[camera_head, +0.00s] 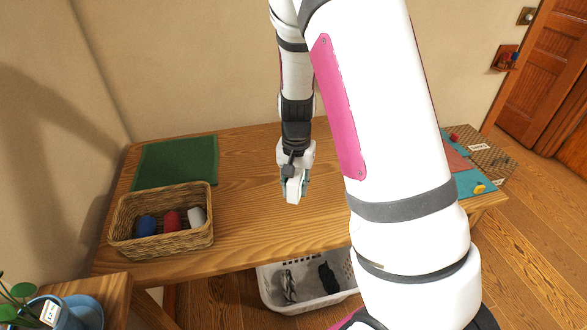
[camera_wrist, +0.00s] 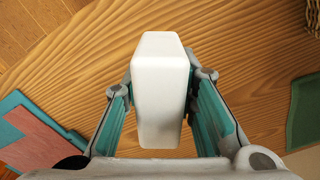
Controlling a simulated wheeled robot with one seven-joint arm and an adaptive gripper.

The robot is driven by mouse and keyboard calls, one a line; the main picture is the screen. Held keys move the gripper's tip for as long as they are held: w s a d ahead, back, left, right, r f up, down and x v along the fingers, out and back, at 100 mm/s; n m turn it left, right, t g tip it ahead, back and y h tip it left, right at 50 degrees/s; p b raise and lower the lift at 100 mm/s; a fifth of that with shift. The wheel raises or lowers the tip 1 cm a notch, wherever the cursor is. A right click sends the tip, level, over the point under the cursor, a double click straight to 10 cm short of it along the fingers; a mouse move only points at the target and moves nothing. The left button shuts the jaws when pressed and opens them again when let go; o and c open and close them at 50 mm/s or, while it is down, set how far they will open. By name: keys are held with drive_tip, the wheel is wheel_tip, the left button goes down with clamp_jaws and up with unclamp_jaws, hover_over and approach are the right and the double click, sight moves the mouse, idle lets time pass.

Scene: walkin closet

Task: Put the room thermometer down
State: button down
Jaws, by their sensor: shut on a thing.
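The room thermometer (camera_wrist: 160,90) is a white, rounded box. In the wrist view it sits between the two teal-padded fingers of my gripper (camera_wrist: 161,100), which is shut on it. In the head view my gripper (camera_head: 296,185) points down over the middle of the wooden table (camera_head: 255,220), with the thermometer (camera_head: 293,190) at its tip. I cannot tell whether the thermometer touches the table top or hangs just above it. Part of the table is hidden behind my arm.
A wicker basket (camera_head: 160,241) with blue, red and white rolled items stands at the table's front left. A green mat (camera_head: 175,162) lies behind it. Teal and pink mats (camera_head: 468,183) lie at the right. A white laundry basket (camera_head: 305,300) stands below. The table around my gripper is clear.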

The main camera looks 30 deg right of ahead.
drive_tip(key=s+d+f+m+b, duration=0.1)
drive_tip(key=s+d+f+m, duration=0.1)
drive_tip(key=s+m, duration=0.1)
drive_tip(key=s+d+f+m+b, duration=0.1)
drive_tip(key=s+f+m+b, duration=0.1)
drive_tip(key=s+m, duration=0.2)
drive_tip(key=s+d+f+m+b, duration=0.2)
drive_tip(key=s+m, duration=0.2)
drive_tip(key=m, duration=0.1)
drive_tip(key=shift+d+f, duration=0.25)
drive_tip(key=shift+d, duration=0.05)
hover_over(314, 200)
drive_tip(key=shift+s+f, duration=0.15)
drive_tip(key=shift+f, duration=2.3)
drive_tip(key=shift+f, duration=0.1)
drive_tip(key=c, duration=1.3)
unclamp_jaws()
